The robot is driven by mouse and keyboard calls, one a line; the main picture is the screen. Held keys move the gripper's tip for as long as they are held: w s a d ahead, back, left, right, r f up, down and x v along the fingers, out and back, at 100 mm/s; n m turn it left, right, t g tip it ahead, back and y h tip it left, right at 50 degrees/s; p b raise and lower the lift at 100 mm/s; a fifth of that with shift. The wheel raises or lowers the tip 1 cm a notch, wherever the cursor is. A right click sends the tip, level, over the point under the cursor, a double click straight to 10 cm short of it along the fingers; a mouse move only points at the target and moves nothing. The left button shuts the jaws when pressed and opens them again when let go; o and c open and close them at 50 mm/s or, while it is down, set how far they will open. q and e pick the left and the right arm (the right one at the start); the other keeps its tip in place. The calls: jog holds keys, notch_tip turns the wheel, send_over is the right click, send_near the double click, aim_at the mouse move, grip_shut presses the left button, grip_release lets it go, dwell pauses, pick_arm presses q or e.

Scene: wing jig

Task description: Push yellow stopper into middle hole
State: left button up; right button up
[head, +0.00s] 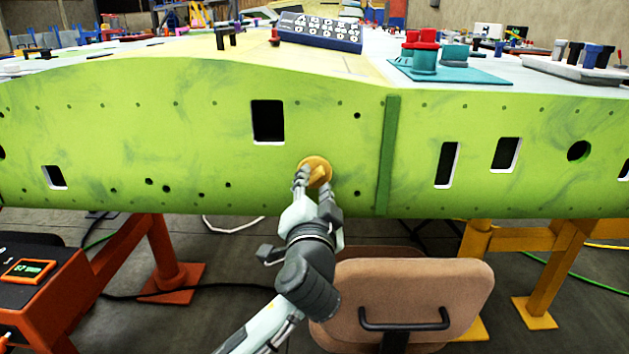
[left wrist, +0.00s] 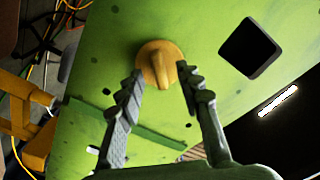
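The yellow stopper (head: 316,168) is a round disc with a raised grip, set against the green wing panel (head: 200,130). Its disc covers whatever hole is behind it, and I cannot tell how deep it sits. My left gripper (head: 314,180) is at the stopper, in front of the panel. In the left wrist view, the stopper (left wrist: 153,54) lies between and just beyond the fingertips of my left gripper (left wrist: 160,76). The fingers are apart, one on each side, with gaps showing toward the stopper. My right gripper is not in view.
A square opening (head: 268,121) lies up and left of the stopper; a green vertical strip (head: 389,155) stands to its right. A tan panel with a black handle (head: 403,320) is below. Orange (head: 165,255) and yellow (head: 540,270) stands flank the space underneath.

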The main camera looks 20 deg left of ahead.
pick_arm(q)
jog(key=v, duration=1)
jog(key=shift+s, duration=0.2)
